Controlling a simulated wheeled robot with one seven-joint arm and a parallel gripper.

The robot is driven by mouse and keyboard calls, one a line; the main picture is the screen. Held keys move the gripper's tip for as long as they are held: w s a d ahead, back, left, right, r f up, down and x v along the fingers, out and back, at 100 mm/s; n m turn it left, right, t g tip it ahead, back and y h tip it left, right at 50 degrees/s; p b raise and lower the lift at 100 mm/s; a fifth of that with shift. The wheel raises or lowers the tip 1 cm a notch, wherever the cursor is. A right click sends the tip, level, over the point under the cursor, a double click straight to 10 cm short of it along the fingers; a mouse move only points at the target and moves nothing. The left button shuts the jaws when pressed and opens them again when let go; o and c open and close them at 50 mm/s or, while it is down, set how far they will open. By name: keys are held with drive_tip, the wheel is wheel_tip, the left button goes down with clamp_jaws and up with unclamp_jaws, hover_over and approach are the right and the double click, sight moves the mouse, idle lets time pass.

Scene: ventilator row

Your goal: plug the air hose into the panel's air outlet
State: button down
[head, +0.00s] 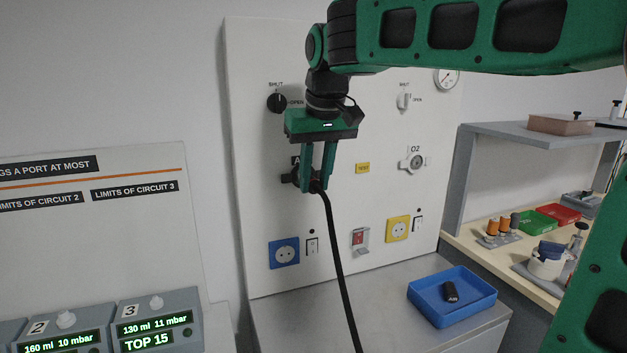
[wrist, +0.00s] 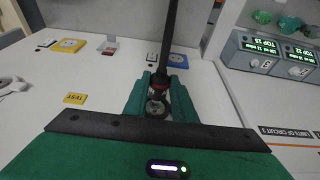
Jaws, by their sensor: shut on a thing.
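My gripper (head: 317,188) is in front of the white panel (head: 370,120), shut on the end of the black air hose (head: 341,265). The hose hangs down from the fingers and out of the bottom of the head view. The air outlet (head: 290,178) is a dark fitting at the left of the fingers, and its label is mostly covered by them. In the wrist view the hose (wrist: 171,35) runs upward from between the fingers (wrist: 160,90), with a round metallic fitting (wrist: 157,107) close beside its end. I cannot tell whether the hose end is seated in the outlet.
The O2 outlet (head: 414,162), two shut/open knobs, a blue socket (head: 284,253) and a yellow socket (head: 398,229) are on the panel. A blue tray (head: 478,306) holding a small black piece (head: 450,292) is on the grey counter. Ventilators (head: 155,327) stand at lower left.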

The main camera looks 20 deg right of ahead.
sight(316, 185)
drive_tip(key=shift+w, duration=1.1)
idle(0.8)
drive_tip(key=c, duration=1.4)
unclamp_jaws()
drive_tip(key=shift+r, duration=0.1)
drive_tip(key=v, duration=1)
drive_tip(key=shift+r, duration=0.2)
drive_tip(key=s+d+f+m+g+h, duration=0.1)
drive_tip(key=s+d+f, duration=0.2)
drive_tip(key=d+f, duration=0.25)
drive_tip(key=s+d+f+m, duration=0.1)
drive_tip(key=s+d+f, duration=0.3)
drive_tip(key=d, duration=0.2)
drive_tip(key=s+d+f+m, duration=0.1)
drive_tip(key=s+d+f, duration=0.1)
drive_tip(key=s+f, duration=0.5)
drive_tip(key=s+d+f+m+g+y, duration=0.1)
drive_tip(key=s+d+f+m, duration=0.1)
drive_tip(key=s+f, duration=0.5)
drive_tip(key=s+d+f+m+g, duration=0.1)
drive_tip(key=s+d+f, duration=0.1)
drive_tip(key=s+f, duration=0.5)
drive_tip(key=shift+s+d+f, duration=0.1)
drive_tip(key=shift+s+f, duration=0.05)
drive_tip(key=shift+f, duration=0.25)
drive_tip(key=shift+s+f, duration=0.2)
drive_tip(key=shift+f, duration=0.25)
